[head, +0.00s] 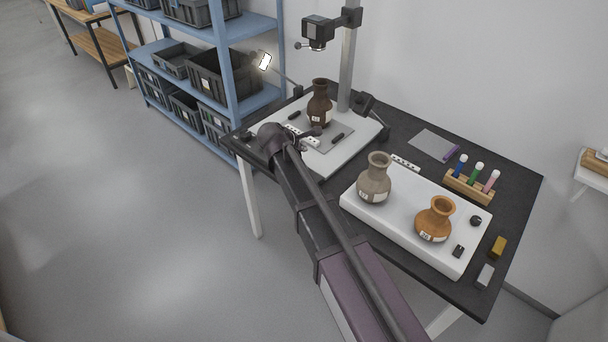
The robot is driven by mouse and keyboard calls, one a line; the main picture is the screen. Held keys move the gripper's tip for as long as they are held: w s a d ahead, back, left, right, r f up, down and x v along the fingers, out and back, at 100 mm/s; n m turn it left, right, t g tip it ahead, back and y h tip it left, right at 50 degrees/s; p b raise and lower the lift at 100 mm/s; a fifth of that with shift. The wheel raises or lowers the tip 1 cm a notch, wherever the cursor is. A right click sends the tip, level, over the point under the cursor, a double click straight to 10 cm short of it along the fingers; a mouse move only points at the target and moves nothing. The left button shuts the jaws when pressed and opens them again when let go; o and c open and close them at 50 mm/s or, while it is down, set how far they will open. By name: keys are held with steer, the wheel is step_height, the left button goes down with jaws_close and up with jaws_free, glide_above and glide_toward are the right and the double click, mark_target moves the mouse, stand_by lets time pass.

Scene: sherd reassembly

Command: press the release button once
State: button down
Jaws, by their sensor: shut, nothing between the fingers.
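A camera (318,33) hangs from a grey post over a white copy-stand board (352,155) on the dark table. A small dark piece (245,135) lies at the table's left corner; it may be the release button, but it is too small to tell. My wrist and forearm hide part of the board and the table's front edge. I cannot tell whether my gripper touches anything.
A dark brown vase (319,107) stands on the board, with scale bars and small dark pieces around it. A grey vase (374,180) and an orange vase (434,220) stand on a white slab (405,232) at right. A rack of tubes (469,185) is behind. Blue shelves (222,60) stand left.

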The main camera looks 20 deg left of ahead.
steer(key=shift+f+b, duration=4.05)
steer(key=shift+f, duration=0.15)
steer(key=shift+f+b, duration=0.9)
steer(key=shift+w+r, duration=0.1)
steer(key=shift+r, duration=0.05)
steer(key=shift+r+p, duration=0.8)
steer(key=shift+p, duration=0.1)
steer(key=shift+r, duration=0.1)
steer(key=shift+r+p, duration=2.4)
steer(key=shift+p, duration=0.15)
steer(key=shift+f, duration=0.1)
